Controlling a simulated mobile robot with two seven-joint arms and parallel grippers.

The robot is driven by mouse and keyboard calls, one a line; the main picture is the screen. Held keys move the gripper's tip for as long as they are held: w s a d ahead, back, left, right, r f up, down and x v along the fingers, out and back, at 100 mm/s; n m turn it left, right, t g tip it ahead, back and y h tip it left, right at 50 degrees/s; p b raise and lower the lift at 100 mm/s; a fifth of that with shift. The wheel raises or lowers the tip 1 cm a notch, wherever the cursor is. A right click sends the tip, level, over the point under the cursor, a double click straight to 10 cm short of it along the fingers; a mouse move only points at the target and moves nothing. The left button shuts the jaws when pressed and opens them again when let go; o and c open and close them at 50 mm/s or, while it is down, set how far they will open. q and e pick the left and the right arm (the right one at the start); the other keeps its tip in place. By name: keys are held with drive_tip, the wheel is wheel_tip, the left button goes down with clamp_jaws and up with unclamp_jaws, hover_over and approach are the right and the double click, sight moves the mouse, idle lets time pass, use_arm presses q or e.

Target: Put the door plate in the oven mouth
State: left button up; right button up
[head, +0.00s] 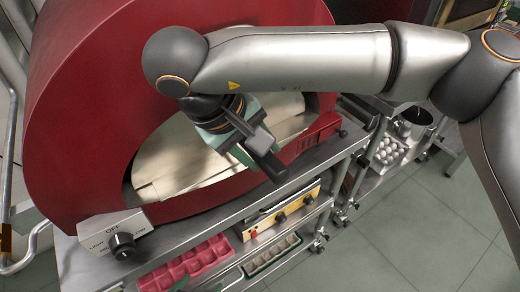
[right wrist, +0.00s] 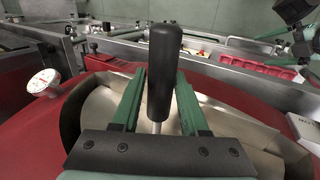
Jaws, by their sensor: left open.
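The oven is a red dome (head: 90,110) with a wide, low mouth facing me. A pale metal sheet (head: 180,158), which looks like the door plate, fills much of the mouth; its lower edge lies close to the mouth's bottom rim. I cannot tell whether it is fully seated. My right gripper (head: 247,148) is in front of the mouth, its green fingers on both sides of the plate's black handle (right wrist: 164,70). The fingers appear to touch it. My arm hides the mouth's upper right. A dark part at the right wrist view's top right looks like my open left gripper (right wrist: 303,42).
A grey control box with a black knob (head: 122,245) sits at the mouth's left corner. Below are red trays (head: 190,265) and a yellow-fronted unit (head: 282,215) on the steel stand. A white dial (right wrist: 42,83) stands on the oven.

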drive_tip(key=o, duration=0.4)
drive_tip(key=shift+s+f, duration=0.1)
